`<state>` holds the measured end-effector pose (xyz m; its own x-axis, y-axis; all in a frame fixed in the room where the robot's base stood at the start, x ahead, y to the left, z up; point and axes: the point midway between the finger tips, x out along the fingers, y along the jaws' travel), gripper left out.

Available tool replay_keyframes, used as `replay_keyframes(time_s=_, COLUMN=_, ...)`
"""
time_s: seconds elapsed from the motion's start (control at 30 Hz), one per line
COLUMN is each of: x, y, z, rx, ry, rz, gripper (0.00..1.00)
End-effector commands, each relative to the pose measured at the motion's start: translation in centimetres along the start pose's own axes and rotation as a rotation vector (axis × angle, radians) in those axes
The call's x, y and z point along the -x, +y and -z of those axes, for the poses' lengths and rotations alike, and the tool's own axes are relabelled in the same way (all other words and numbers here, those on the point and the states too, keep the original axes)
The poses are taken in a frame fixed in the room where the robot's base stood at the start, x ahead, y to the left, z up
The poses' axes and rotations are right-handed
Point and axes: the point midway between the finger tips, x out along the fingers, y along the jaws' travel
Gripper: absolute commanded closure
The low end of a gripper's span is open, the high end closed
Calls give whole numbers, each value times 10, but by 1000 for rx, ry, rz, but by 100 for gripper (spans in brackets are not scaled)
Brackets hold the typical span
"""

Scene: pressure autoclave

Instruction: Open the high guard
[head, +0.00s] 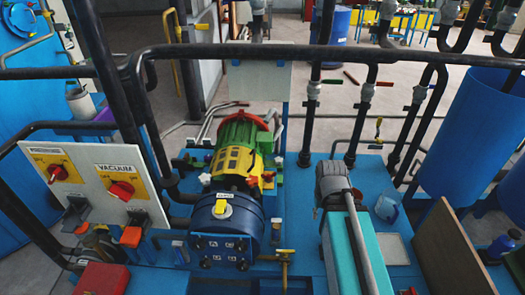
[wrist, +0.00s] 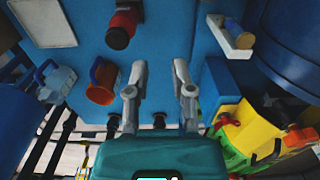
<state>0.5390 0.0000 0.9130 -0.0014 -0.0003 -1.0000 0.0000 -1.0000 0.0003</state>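I cannot pick out with certainty which part is the high guard. A white control panel (head: 98,180) stands at the left in the head view. It carries two red knobs on yellow plates, the right one (head: 122,190) under the word VACUUM. The left knob (head: 57,174) has a label too small to read. Two dark grey angled pieces (head: 77,212) sit at the panel's lower edge. My gripper (wrist: 158,68) is open and empty in the wrist view, its two grey fingers apart. It touches nothing that I can see. I cannot make it out in the head view.
A green and yellow motor (head: 236,150) stands behind a blue drum (head: 224,232); black pipes (head: 300,52) cross above them. A large blue tank (head: 465,140) stands at the right. An orange mug (wrist: 102,80) and a pale blue jug (wrist: 57,80) show in the wrist view.

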Motion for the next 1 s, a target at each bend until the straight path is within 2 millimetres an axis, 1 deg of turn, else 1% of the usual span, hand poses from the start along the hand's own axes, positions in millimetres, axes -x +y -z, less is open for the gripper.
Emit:
replay_keyframes(time_s=0.5, x=0, y=0, z=0, rx=0, ry=0, rz=1, gripper=69)
replay_keyframes(time_s=0.67, x=-3, y=-4, z=6, rx=-2, ry=-2, rz=27, gripper=69)
replay_keyframes(time_s=0.73, x=-6, y=-8, z=12, rx=-5, ry=-3, rz=56, gripper=69)
replay_keyframes(time_s=0.77, x=-8, y=-3, z=16, rx=-1, ry=-4, rz=72, gripper=69)
replay_keyframes(time_s=0.83, x=-12, y=-7, z=26, rx=-4, ry=-6, rz=121, gripper=69)
replay_keyframes(time_s=0.97, x=-20, y=-23, z=51, rx=-14, ry=-11, rz=246, gripper=69)
replay_keyframes(time_s=1.0, x=-22, y=-30, z=60, rx=-17, ry=-13, rz=294, gripper=69)
